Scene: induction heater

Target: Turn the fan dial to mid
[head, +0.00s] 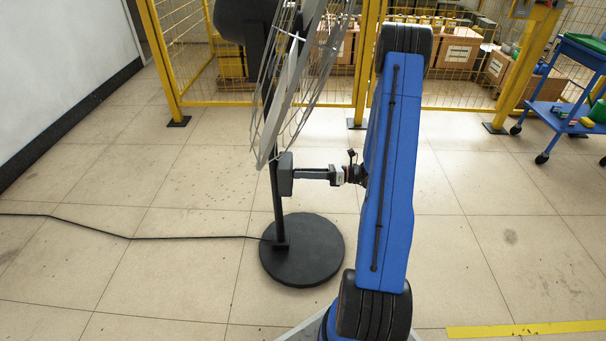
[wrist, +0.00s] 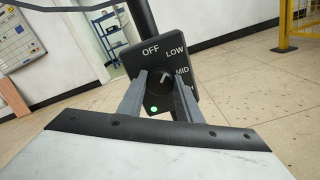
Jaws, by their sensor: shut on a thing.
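The fan (head: 290,85) stands on a round black base, with its dark control box (head: 286,174) on the pole. In the wrist view the box's panel (wrist: 135,62) reads OFF, LOW and MID, with a last label mostly hidden by a finger. The round black fan dial (wrist: 159,90) sits between the two fingers of my gripper (wrist: 161,88), which are shut on it. The dial's white mark points up and slightly right, roughly toward LOW. A green light glows just below the dial. My gripper (head: 298,173) reaches the box from the right in the head view.
A black cable (head: 130,238) runs left across the floor from the fan base. A yellow mesh fence (head: 440,85) with boxes behind it stands at the back. A blue cart (head: 560,100) is at the far right. The tiled floor around the fan is mostly clear.

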